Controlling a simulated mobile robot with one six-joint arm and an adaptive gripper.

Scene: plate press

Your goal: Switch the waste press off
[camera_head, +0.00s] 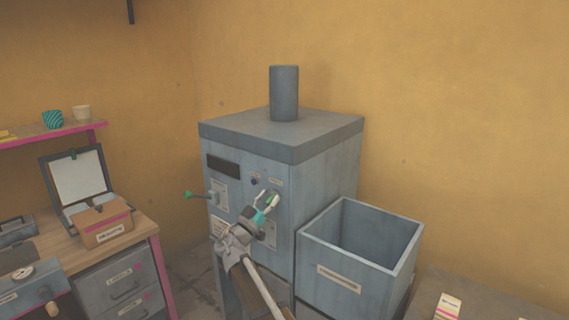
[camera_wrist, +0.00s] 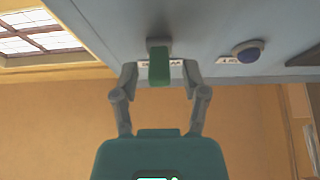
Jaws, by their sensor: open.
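The waste press (camera_head: 250,170) is a blue-grey cabinet with a darker top and a round pipe on it. My gripper (camera_head: 267,203) is at its front panel, fingers toward the panel. In the wrist view my gripper (camera_wrist: 160,78) is open, with one finger on each side of a green switch handle (camera_wrist: 159,68). The handle sticks out from a grey mount on the panel; I cannot tell whether the fingers touch it. A label behind it is partly covered by the handle and fingers. A blue button (camera_wrist: 248,56) is to the right in the wrist view.
A lever with a green knob (camera_head: 188,194) sticks out from the panel's left side. An open blue-grey bin (camera_head: 345,279) stands right of the press. A workbench (camera_head: 139,228) with a brown box (camera_head: 104,230) is at the left. A shelf (camera_head: 60,130) hangs above it.

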